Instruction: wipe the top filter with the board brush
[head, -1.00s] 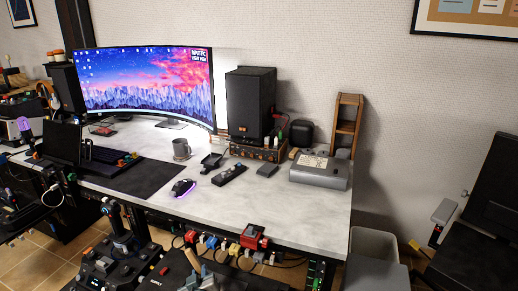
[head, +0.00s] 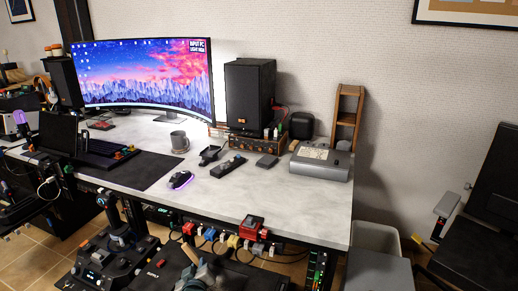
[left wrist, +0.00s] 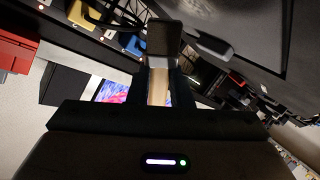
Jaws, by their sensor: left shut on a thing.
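My left gripper (head: 203,276) shows low in the head view, in front of the desk's front edge, and is partly cut off by the frame. In the left wrist view my left gripper (left wrist: 158,82) is shut on the board brush, whose pale wooden handle (left wrist: 158,88) lies between the fingers. A dark block (left wrist: 163,38) sits beyond the handle; I cannot tell if it is the brush head. A flat black surface (head: 248,277) lies low behind and right of the gripper; I cannot tell whether it is the top filter. My right gripper is not in view.
The pale desk (head: 290,212) carries a monitor (head: 145,75), a mug (head: 179,141), a mouse (head: 180,180), a speaker (head: 250,95) and a grey case (head: 320,162). Red, blue and yellow plugs hang along its front edge, with a red box (head: 252,225). A joystick (head: 117,215) stands front left.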

